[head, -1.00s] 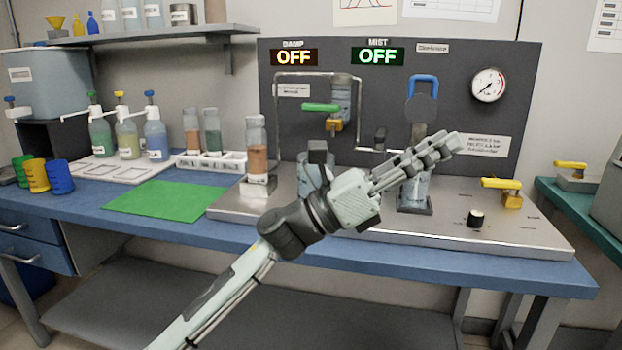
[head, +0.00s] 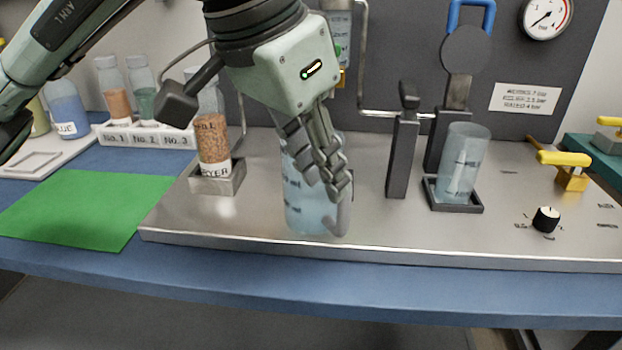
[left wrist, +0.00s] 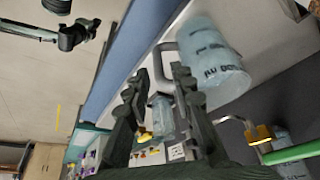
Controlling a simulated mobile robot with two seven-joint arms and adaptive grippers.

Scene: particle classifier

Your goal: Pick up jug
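The jug (head: 303,213) is a translucent pale-blue vessel standing upright on the metal plate (head: 370,235). In the left wrist view the jug (left wrist: 215,68) shows dark print, and its handle (left wrist: 165,58) points towards my fingers. My left gripper (head: 335,190) reaches down from above, in front of the jug's right side, and hides part of it. In the left wrist view my left gripper (left wrist: 157,80) has its fingers apart, with the handle by the gap; contact is unclear. A dark arm end, seemingly my right gripper (left wrist: 80,33), is small at top left there.
A tube of brown granules (head: 213,145) stands in a holder left of the jug. A dark upright post (head: 403,155) and a clear beaker (head: 463,165) stand to the right. A green mat (head: 75,210) lies on the left. The plate's front edge is clear.

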